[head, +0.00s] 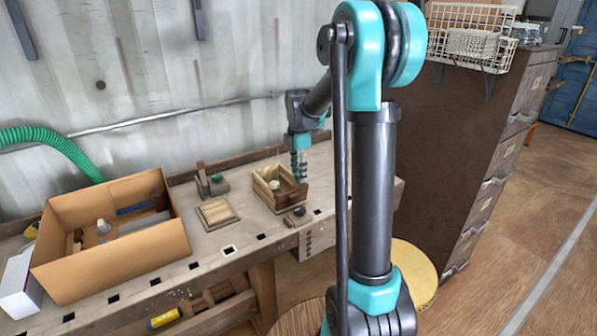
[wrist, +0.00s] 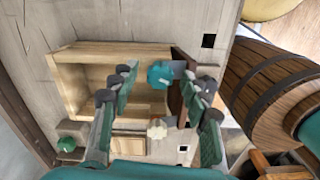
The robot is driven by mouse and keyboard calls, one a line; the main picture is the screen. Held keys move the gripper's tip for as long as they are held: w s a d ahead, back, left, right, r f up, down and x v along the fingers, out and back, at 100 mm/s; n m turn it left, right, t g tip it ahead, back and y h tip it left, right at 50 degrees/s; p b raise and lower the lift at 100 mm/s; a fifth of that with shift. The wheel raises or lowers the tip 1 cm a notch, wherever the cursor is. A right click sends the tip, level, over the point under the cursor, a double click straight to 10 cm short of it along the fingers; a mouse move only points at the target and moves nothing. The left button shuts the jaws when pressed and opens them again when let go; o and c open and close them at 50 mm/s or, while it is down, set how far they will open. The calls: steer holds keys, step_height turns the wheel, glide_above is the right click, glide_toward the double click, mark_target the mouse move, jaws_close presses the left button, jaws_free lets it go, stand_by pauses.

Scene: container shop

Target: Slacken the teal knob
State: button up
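My gripper (wrist: 162,90) is open, with green-padded fingers apart on both sides. In the head view my gripper (head: 299,176) points down over the right end of the wooden box (head: 266,200). I cannot make out the teal knob there. A second, greener knob (wrist: 66,145) stands at the lower left in the wrist view, on a small fixture (head: 213,185) in the head view.
A cream bulb-shaped piece (wrist: 157,128) is near the fingers. A square wooden panel (head: 217,213) lies left of the box. A large cardboard box (head: 112,268) fills the left of the bench. A barrel (wrist: 270,85) stands off the bench's front.

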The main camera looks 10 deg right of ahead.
steer(key=shift+r, duration=0.1)
step_height(320, 180, up, 12)
stand_by(0.6)
steer(key=s+d+f+m+t, duration=0.1)
steer(key=s+f+m+t, duration=0.1)
steer(key=s+f+m, duration=0.8)
steer(key=s+d+f+m+t, duration=0.1)
steer(key=s+f+m+t, duration=0.1)
steer(key=s+f+m, duration=0.8)
steer(key=s, duration=0.7)
steer(key=shift+s+d+f+m, duration=0.15)
steer(key=shift+d+f+m, duration=0.15)
